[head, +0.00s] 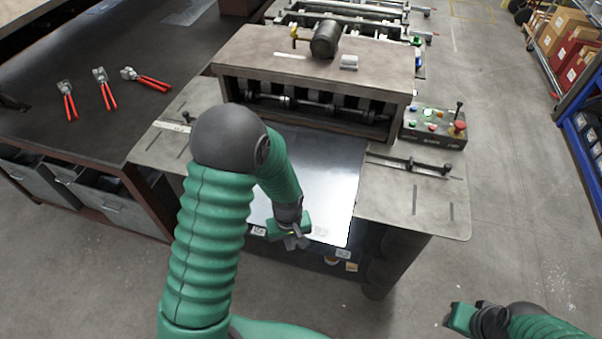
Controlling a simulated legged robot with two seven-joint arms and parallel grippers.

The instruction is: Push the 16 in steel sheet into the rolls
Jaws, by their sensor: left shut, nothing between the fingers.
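The steel sheet (335,190) is a shiny pale plate lying flat on the feed table of the roll machine (315,68). Its far end reaches towards the dark opening with the rolls (315,107); whether it touches them is hard to tell. My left gripper (293,240) is shut and empty at the near edge of the sheet, left of its middle. My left arm covers the sheet's left part. My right gripper (462,318) is low at the bottom right, off the machine and away from the sheet; its fingers are not clear.
A control box (433,127) with coloured buttons and a red knob stands right of the rolls. A guide bar (408,165) lies on the right table wing. Red-handled pliers (107,90) lie on the dark bench (45,125) at left. The floor at right is mostly clear.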

